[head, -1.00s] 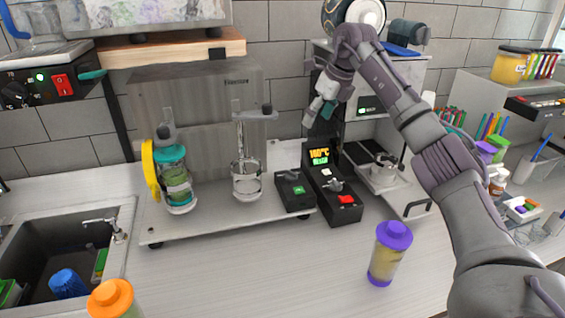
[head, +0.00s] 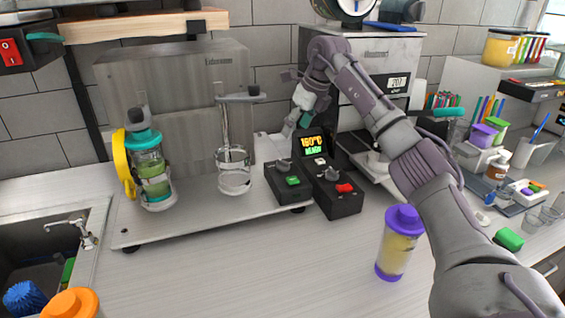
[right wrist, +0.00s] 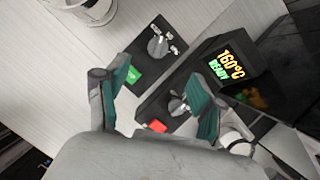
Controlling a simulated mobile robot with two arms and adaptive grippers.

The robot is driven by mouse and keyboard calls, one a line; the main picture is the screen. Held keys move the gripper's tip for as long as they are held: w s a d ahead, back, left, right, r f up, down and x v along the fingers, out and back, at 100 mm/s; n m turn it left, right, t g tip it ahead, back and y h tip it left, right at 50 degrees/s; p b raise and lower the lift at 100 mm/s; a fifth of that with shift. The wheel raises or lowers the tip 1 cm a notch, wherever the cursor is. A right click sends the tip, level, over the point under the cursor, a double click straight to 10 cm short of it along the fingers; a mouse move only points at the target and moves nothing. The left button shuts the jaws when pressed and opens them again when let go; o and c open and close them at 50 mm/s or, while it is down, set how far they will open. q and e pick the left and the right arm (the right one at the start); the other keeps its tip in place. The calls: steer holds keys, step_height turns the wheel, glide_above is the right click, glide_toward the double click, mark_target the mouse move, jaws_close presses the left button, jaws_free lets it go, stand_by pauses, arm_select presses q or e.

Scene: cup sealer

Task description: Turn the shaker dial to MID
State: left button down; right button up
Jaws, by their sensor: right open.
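The left black control box (head: 296,191) has a grey dial (head: 283,166) and a green button (head: 293,181). In the right wrist view its dial (right wrist: 158,47) has small labels around it, too blurred to read surely. My right gripper (head: 296,125) is above and behind the control boxes, apart from them. In the right wrist view its open, empty green-padded fingers (right wrist: 160,78) are spread across the view, with the dial ahead, beyond the gap. My left gripper is not in view.
A second black box (head: 340,203) beside it has a dial, a red button and a display reading 160°C READY (head: 314,144). A lidded cup sits in the shaker (head: 150,165) at left. A purple-lidded cup (head: 399,242) stands on the counter in front.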

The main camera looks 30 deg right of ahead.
mark_target(282, 161)
steer(key=p+x, duration=0.2)
steer(key=x, duration=0.9)
steer(key=shift+w+a, duration=0.1)
steer(key=shift+a, duration=0.05)
steer(key=shift+p+x, duration=0.4)
steer(key=shift+x, duration=0.4)
steer(key=shift+c, duration=0.2)
steer(key=c, duration=1)
steer(key=shift+s, duration=0.2)
jaws_close()
